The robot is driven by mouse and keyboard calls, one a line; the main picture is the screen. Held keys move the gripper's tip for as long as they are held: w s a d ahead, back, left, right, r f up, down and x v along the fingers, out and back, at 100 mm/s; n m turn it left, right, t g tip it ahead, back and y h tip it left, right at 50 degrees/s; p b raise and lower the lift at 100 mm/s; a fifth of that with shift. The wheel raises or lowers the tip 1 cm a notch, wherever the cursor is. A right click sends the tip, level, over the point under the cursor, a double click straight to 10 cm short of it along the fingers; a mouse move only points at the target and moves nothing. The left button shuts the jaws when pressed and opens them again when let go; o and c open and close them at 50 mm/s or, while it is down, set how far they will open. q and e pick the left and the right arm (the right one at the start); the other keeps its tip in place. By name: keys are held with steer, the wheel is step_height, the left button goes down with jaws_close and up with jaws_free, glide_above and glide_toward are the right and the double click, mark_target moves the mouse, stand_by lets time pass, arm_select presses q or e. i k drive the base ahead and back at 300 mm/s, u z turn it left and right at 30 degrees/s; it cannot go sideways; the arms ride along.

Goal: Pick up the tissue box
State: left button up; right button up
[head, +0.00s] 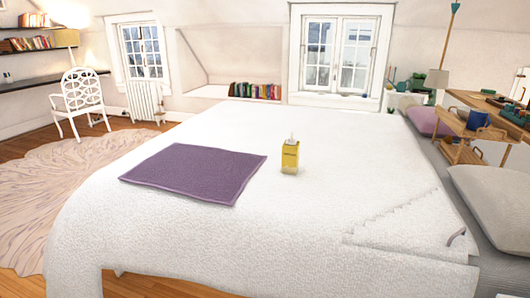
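The tissue box (289,158) is a small yellow box with a white tissue showing at its top. It stands upright on the white bedspread (300,230), near the middle of the bed in the head view. A purple mat or cloth (195,173) lies flat to its left, with a gap between them. Neither of my grippers shows in the head view, so nothing is seen touching the box.
Grey and purple pillows (492,203) lie along the right side of the bed. A wooden bedside shelf (470,128) with a blue mug (477,120) stands at the right. A white chair (80,97) stands far left. The bedspread around the box is clear.

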mark_target(290, 157)
steer(key=z, duration=0.35)
steer(key=i, duration=0.8)
steer(key=z, duration=0.6)
